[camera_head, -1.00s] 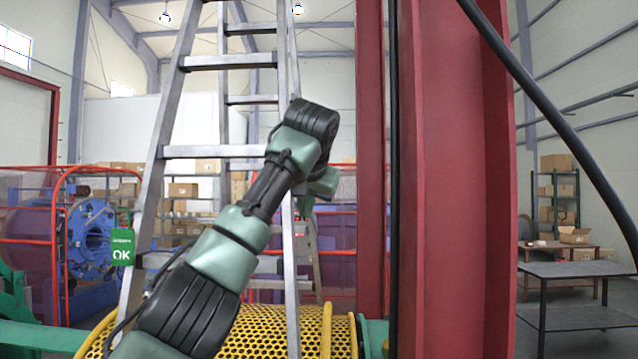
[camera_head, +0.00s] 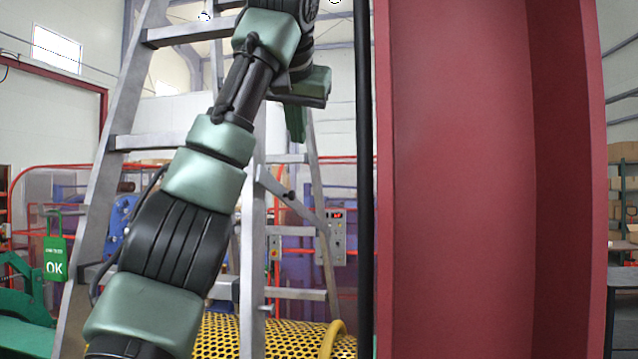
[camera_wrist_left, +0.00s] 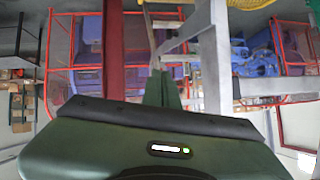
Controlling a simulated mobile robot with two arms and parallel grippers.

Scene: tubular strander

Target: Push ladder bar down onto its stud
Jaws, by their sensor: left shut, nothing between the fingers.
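The grey metal stepladder (camera_head: 92,215) stands in front of me, with my left arm across it. A slanted grey bar (camera_head: 308,208) with a dark fitting runs from its front leg toward its rear leg, and looks like the ladder bar. I cannot make out the stud. My left gripper (camera_head: 296,125) points down above the bar, beside the front leg; its green fingers are shut and empty. In the left wrist view the shut fingers (camera_wrist_left: 161,88) are near a slanted grey bar (camera_wrist_left: 183,34) and the ladder leg (camera_wrist_left: 214,70). Contact cannot be told. My right gripper is out of view.
A wide red steel column (camera_head: 465,190) fills the right, with a black cable (camera_head: 364,200) on its left. A yellow perforated guard (camera_head: 290,338) lies low behind the ladder. A control box (camera_head: 333,238) and red rails stand behind.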

